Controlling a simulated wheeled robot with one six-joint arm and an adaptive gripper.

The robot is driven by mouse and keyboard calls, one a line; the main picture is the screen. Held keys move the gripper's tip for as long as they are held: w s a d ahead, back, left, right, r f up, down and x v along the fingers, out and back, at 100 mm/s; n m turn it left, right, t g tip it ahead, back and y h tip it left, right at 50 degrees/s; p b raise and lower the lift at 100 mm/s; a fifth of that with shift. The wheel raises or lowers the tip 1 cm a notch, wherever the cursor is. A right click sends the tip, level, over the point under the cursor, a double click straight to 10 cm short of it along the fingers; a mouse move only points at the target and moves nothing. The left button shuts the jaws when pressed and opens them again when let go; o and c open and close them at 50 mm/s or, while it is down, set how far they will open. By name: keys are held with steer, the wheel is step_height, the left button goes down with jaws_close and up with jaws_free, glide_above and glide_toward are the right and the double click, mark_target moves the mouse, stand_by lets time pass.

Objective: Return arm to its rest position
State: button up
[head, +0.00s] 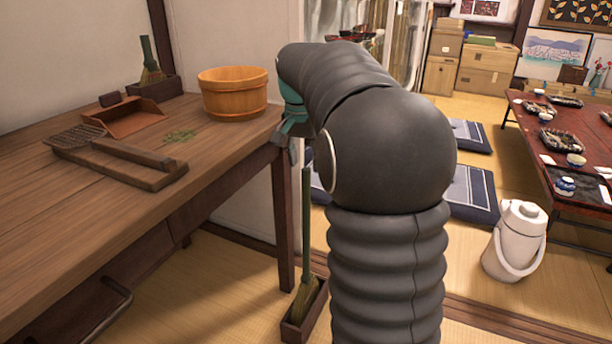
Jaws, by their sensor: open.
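My arm fills the middle of the head view, rising from the bottom edge and bending over to the left. My gripper (287,147) hangs at its far end, just off the right end of the wooden table (225,160). Only part of the gripper shows below the teal wrist piece; the arm hides the rest. It is open, and I see nothing held in it. A wooden tub (233,97) stands on the table to the left of the gripper, apart from it.
On the table are a dustpan (130,118), a wooden grater-like tool (115,155), green bits (180,136) and a small brush in a box (152,75). A broom (305,250) stands in a box below my gripper. A white pot (515,240) and low table (530,130) are at right.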

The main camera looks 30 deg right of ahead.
steer(key=r, duration=0.4)
steer(key=shift+s+a, duration=0.15)
steer(key=shift+a, duration=0.1)
